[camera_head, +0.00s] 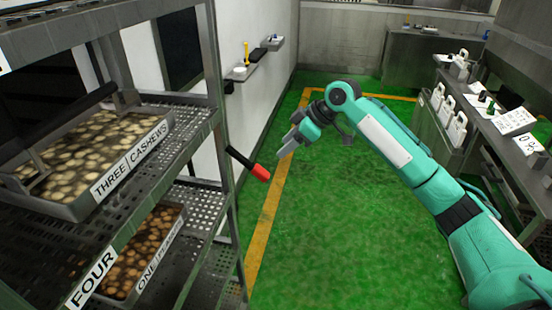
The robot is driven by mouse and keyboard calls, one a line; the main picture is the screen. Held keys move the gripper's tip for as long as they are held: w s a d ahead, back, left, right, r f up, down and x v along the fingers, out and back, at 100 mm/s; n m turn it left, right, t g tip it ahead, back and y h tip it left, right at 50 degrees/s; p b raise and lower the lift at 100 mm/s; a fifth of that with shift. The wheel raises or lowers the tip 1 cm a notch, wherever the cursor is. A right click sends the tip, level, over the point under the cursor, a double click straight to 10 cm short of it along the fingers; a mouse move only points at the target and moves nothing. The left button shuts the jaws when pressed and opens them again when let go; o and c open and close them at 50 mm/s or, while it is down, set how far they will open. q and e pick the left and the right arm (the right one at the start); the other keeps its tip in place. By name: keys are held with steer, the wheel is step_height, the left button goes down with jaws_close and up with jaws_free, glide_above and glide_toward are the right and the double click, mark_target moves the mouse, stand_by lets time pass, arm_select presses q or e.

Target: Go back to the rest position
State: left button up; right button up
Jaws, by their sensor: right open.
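My right arm (400,150) comes in from the lower right and reaches across to the middle of the view. My right gripper (290,140) is at its end, in the air above the green floor, to the right of the shelf rack. It is open and appears empty. A dark handle with a red end (261,172) juts out beside the rack, to the lower left of the gripper and apart from it. My left gripper does not show.
A metal rack (215,120) at left holds a cashew tray (62,208) labelled three and a lower nut tray (181,214) labelled one. A steel counter (505,150) with bottles and cards runs along the right. The green floor (335,240) between is clear.

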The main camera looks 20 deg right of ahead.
steer(key=shift+s+d+r, duration=0.25)
steer(key=shift+d+r, duration=0.1)
steer(key=shift+r, duration=0.25)
